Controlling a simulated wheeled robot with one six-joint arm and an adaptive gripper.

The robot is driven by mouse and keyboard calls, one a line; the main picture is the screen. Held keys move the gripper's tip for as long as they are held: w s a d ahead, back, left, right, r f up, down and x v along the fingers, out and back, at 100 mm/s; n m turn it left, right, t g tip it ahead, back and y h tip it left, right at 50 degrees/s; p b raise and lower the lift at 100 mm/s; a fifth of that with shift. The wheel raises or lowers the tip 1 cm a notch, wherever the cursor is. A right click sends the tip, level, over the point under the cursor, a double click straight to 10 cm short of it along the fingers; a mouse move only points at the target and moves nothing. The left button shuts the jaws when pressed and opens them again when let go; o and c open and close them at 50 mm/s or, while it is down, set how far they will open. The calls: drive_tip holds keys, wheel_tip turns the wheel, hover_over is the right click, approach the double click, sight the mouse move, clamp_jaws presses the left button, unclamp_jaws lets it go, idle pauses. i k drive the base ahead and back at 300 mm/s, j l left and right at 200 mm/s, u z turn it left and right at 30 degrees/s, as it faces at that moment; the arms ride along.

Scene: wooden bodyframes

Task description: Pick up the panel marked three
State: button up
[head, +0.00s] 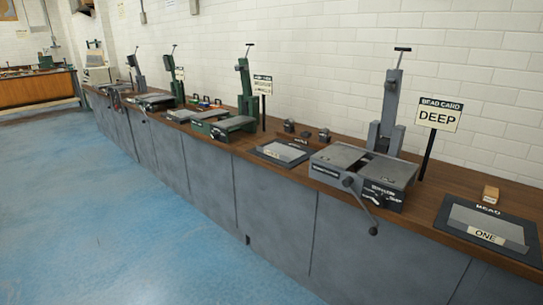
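I see no panel on which I can read three. A second grey panel (284,150) lies in another dark tray (262,155) left of the nearest machine. Its pale label is too small to read. My gripper is not in view.
A long wooden-topped bench (330,188) with grey fronts runs along the white brick wall. It carries a grey machine with a crank (365,172), a sign reading DEEP (438,117), a small wooden block (490,194) and green machines (222,122). The blue floor (100,220) is clear.

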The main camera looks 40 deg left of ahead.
sight(285, 154)
drive_tip(key=u, duration=1.55)
drive_tip(key=i+j+z, duration=0.15)
drive_tip(key=i+j, duration=0.15)
drive_tip(key=i+j+z, duration=0.1)
drive_tip(key=i+j, duration=0.2)
drive_tip(key=i, duration=0.15)
drive_tip(key=i+j+z, duration=0.15)
drive_tip(key=i+j, duration=0.2)
drive_tip(key=i+j+z, duration=0.15)
drive_tip(key=i+j, duration=0.2)
drive_tip(key=i+j+z, duration=0.15)
drive_tip(key=i+j, duration=0.15)
drive_tip(key=j, duration=0.2)
drive_tip(key=i+j+z, duration=0.1)
drive_tip(key=i+j, duration=0.2)
drive_tip(key=j, duration=0.2)
drive_tip(key=i+j+z, duration=0.15)
drive_tip(key=j, duration=0.3)
drive_tip(key=i, duration=0.1)
